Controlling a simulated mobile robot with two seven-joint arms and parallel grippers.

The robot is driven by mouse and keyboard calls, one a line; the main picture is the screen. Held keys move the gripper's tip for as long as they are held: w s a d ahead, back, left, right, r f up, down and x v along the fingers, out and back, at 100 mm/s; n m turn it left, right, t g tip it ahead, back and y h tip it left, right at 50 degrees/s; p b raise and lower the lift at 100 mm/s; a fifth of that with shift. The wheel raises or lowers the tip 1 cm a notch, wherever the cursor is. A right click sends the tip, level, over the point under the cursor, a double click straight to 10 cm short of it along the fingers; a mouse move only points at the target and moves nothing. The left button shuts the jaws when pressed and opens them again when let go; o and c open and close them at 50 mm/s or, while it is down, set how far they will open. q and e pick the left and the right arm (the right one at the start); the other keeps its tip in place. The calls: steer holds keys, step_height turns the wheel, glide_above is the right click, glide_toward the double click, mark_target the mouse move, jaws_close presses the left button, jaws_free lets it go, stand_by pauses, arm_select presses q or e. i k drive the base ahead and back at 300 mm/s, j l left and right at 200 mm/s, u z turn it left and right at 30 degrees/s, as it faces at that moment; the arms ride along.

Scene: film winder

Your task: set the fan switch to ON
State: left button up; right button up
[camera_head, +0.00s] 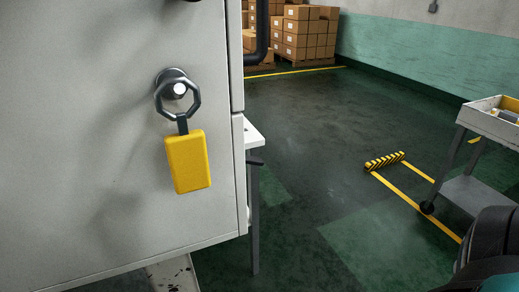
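No switch that I can make out as the fan switch is in the head view. A large light grey cabinet (80,150) fills the left side. A round knob or lock (178,88) sits on its face, with a dark ring (163,101) hanging from it. A yellow tag (188,162) hangs from the ring. A dark part at the top edge of the cabinet is cut off by the frame. Neither gripper shows.
A grey cart (480,130) with a tray of items stands at the right. A black and yellow striped block (384,161) lies on the floor by yellow lines. Stacked cardboard boxes (305,35) stand at the back. The middle floor is clear.

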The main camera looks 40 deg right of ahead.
mark_target(257, 161)
steer(key=k+l, duration=0.1)
steer(key=l, duration=1.2)
steer(key=k+u, duration=0.05)
